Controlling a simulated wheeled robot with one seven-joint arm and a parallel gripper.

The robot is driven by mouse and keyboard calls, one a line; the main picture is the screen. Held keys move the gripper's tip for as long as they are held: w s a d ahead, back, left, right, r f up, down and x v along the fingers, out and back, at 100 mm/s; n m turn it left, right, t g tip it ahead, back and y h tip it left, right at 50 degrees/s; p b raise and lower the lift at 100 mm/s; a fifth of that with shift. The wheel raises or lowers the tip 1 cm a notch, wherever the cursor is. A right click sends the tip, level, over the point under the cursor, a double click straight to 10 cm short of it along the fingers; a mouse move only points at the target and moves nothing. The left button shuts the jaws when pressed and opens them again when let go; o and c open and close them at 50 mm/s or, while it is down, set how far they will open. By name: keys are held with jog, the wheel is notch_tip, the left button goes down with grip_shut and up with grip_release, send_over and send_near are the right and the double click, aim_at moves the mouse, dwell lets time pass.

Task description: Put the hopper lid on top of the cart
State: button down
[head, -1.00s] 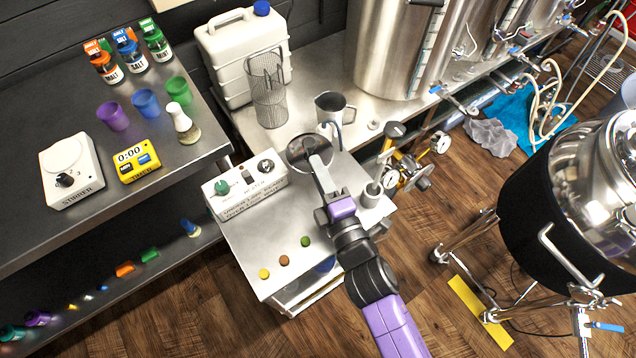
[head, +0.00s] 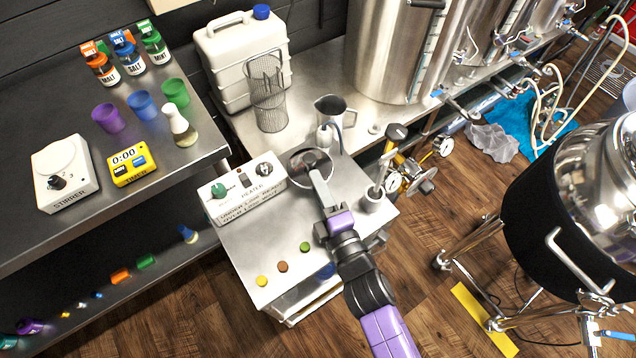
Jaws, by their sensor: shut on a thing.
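The hopper lid (head: 300,168), a round shiny metal disc, is at the far end of the cart top, beside the heater box. My gripper (head: 316,178) is shut on it and hides part of it. The cart (head: 245,255) has a pale top, whose front and middle show bare. I cannot tell whether the lid touches the cart top or is held just above it.
A heater box (head: 243,194) stands on the cart's left side. Yellow (head: 262,281), brown (head: 282,267) and green (head: 304,247) discs lie near the front edge. A metal jug (head: 330,110) is on the bench behind.

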jog(key=shift+s+f, duration=0.1)
jog(key=shift+f, duration=0.25)
jog(key=c, duration=1.3)
grip_release()
jog(key=shift+f, duration=0.2)
jog(key=shift+c, duration=0.2)
jog(key=shift+r+p, duration=0.55)
jog(key=shift+r, duration=0.1)
jog(key=b+v, duration=0.1)
jog(key=v, duration=0.9)
jog(key=shift+s+d+b, duration=0.1)
jog(key=shift+s+b, duration=0.05)
jog(key=shift+b, duration=0.2)
jog(key=shift+s+d+r, duration=0.2)
jog(key=shift+s+d, duration=0.1)
jog(key=shift+s, duration=0.4)
